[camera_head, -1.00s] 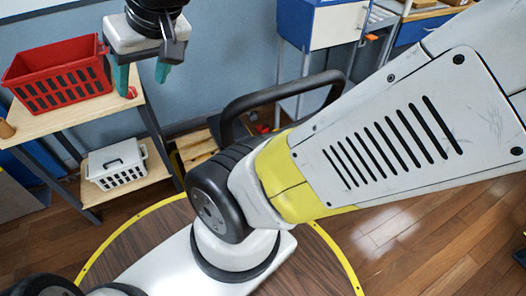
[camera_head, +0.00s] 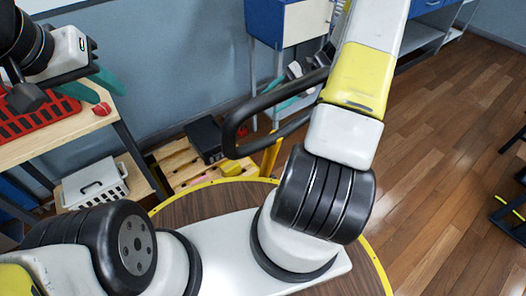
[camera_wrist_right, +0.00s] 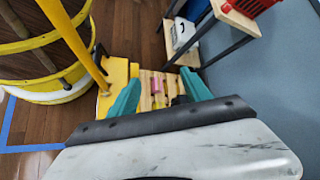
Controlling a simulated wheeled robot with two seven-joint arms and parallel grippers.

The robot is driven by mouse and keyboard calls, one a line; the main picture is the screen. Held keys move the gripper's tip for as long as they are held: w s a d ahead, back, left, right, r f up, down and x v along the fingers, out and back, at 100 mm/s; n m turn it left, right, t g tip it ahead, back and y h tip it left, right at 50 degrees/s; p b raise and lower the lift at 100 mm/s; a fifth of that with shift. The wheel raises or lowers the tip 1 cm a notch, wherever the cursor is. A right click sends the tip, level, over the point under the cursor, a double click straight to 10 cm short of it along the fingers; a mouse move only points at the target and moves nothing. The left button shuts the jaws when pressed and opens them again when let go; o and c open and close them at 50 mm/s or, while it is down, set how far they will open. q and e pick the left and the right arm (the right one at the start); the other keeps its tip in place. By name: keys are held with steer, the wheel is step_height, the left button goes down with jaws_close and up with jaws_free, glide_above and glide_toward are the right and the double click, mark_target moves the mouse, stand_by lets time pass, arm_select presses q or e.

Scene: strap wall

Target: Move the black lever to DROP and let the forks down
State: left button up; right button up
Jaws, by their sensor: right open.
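The black loop handle (camera_head: 240,125) of the pallet truck stands in the middle of the head view, above its yellow column (camera_head: 271,155). In the right wrist view a yellow bar (camera_wrist_right: 75,40) runs down to a yellow body (camera_wrist_right: 117,75). I cannot make out the black lever or the forks. My right gripper (camera_wrist_right: 160,80) is open and empty; in the head view its teal fingers (camera_head: 288,103) show partly behind the handle, and I cannot tell if they touch it. My left gripper (camera_head: 100,88) is open and empty by the shelf at upper left.
A wooden pallet (camera_head: 180,162) with a black box (camera_head: 205,138) on it lies behind the handle. A shelf at left holds a red basket (camera_head: 35,120) and a white basket (camera_head: 92,186). A blue-white cabinet (camera_head: 300,22) stands behind.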

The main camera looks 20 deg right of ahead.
steer(key=d+f+m+t+y, duration=0.1)
steer(key=d+f+m+t, duration=0.15)
steer(key=f, duration=0.55)
steer(key=d+f+m+t+y, duration=0.1)
steer(key=d+f+m+y, duration=0.15)
steer(key=f, duration=0.45)
steer(key=s+a+f+m+t+h, duration=0.1)
steer(key=s+f+m+t+h, duration=0.2)
steer(key=f, duration=0.6)
steer(key=s+a+f+m+t, duration=0.1)
steer(key=s+f+m+t, duration=0.35)
steer(key=f, duration=0.35)
steer(key=s+a+f+m+t+h, duration=0.1)
steer(key=s+f+m+t+h, duration=0.25)
steer(key=f, duration=0.55)
steer(key=shift+m+y, duration=0.7)
steer(key=shift+y, duration=0.2)
steer(key=x, duration=0.7)
steer(key=shift+w+d, duration=0.2)
steer(key=shift+w, duration=0.2)
steer(key=shift+c, duration=0.5)
jaws_close()
